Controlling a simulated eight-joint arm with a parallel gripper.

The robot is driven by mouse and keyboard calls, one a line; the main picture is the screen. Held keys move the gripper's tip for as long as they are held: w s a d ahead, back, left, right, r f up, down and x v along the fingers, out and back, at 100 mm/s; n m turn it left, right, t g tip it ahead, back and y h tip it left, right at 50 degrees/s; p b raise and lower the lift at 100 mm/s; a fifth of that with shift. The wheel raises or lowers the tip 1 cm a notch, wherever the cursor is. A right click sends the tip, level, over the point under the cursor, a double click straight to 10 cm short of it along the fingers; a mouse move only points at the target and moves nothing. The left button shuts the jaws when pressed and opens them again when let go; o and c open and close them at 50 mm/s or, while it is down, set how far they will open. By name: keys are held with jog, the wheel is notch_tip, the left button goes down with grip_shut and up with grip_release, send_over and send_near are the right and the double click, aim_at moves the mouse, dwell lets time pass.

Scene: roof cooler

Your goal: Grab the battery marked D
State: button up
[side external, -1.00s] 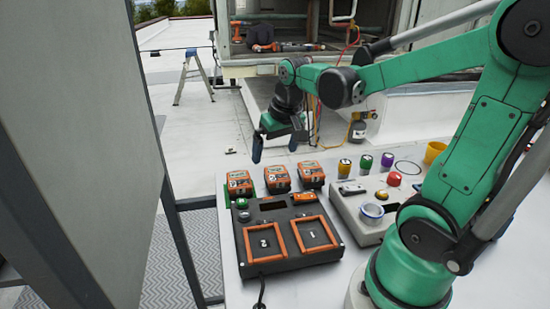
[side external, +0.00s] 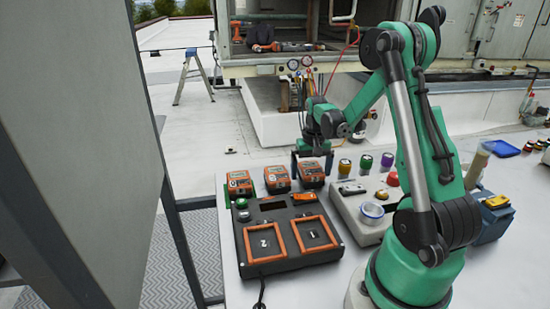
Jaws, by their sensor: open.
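Three orange-and-black batteries stand in a row behind the charger: a left one (side external: 239,184), a middle one (side external: 277,180) and a right one (side external: 311,176). Each has a pale mark on it, too small to read surely, so I cannot tell which one is D. My gripper (side external: 312,165) is open and points down, with its two dark fingers apart. In the picture it is right at the top of the right battery, one finger to each side. I cannot tell its height or whether it touches the battery.
The black charger (side external: 322,258) with two orange-framed bays lies in front of the batteries. A grey panel box (side external: 350,211) with a cup is on the right. Several coloured-capped jars, including a yellow one (side external: 345,166), stand behind it.

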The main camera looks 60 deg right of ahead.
jog(key=shift+f, duration=0.1)
grip_shut()
dwell(0.3)
